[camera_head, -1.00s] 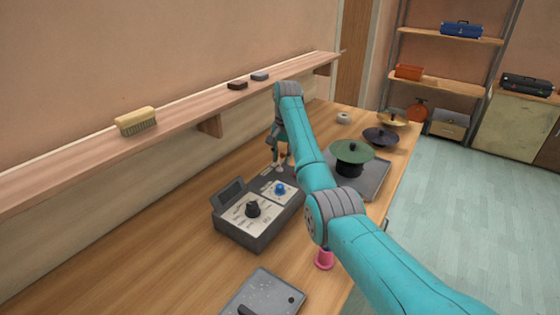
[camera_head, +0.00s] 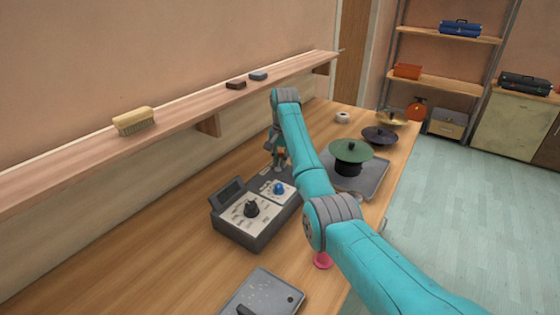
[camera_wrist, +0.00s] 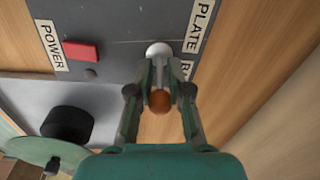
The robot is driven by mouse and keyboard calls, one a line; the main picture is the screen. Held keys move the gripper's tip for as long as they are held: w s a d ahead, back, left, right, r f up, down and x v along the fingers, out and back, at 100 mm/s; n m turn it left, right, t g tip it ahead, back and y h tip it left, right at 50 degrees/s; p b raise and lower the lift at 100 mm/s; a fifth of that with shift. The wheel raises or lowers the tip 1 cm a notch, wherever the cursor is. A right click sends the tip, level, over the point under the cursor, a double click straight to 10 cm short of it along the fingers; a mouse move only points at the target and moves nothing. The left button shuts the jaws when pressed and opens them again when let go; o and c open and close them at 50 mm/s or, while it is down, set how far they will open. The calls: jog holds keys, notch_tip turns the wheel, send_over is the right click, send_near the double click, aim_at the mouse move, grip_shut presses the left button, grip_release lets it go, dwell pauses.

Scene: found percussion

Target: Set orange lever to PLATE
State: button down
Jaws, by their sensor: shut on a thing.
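The orange lever's round knob (camera_wrist: 160,101) sits between my gripper's fingers in the wrist view. A pale round part (camera_wrist: 159,50), perhaps the lever's pivot, shows just beyond the fingertips. My gripper (camera_wrist: 160,82) is shut on the orange lever. The PLATE label (camera_wrist: 201,24) is at the upper right, beside the pale part. A second label (camera_wrist: 187,69), partly covered by a finger, shows only an R. In the head view my gripper (camera_head: 280,167) is low over the far end of the grey control box (camera_head: 247,238); the lever is hard to make out there.
The box carries a black knob (camera_head: 251,208) and a blue knob (camera_head: 279,188). A red switch (camera_wrist: 81,51) stands by the POWER label (camera_wrist: 53,46). A green disc (camera_head: 351,150) stands on a tray to the right. A shelf (camera_head: 180,118) runs along the wall.

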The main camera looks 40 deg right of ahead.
jog(key=shift+a, duration=0.1)
jog(key=h, duration=0.2)
jog(key=a+t+h, duration=0.1)
jog(key=h, duration=0.1)
jog(key=shift+s+a+r+t, duration=0.1)
jog(key=shift+s+t, duration=0.1)
jog(key=shift+t, duration=0.1)
jog(key=shift+s+a+t+h, duration=0.1)
jog(key=shift+a+t+h, duration=0.2)
jog(key=shift+h, duration=0.65)
jog(key=shift+s+a+t+h, duration=0.15)
jog(key=shift+t+h, duration=0.15)
jog(key=shift+h, duration=0.65)
jog(key=c, duration=1.3)
grip_release()
jog(key=v, duration=1.2)
jog(key=shift+a+f, duration=0.15)
jog(key=shift+f, duration=0.05)
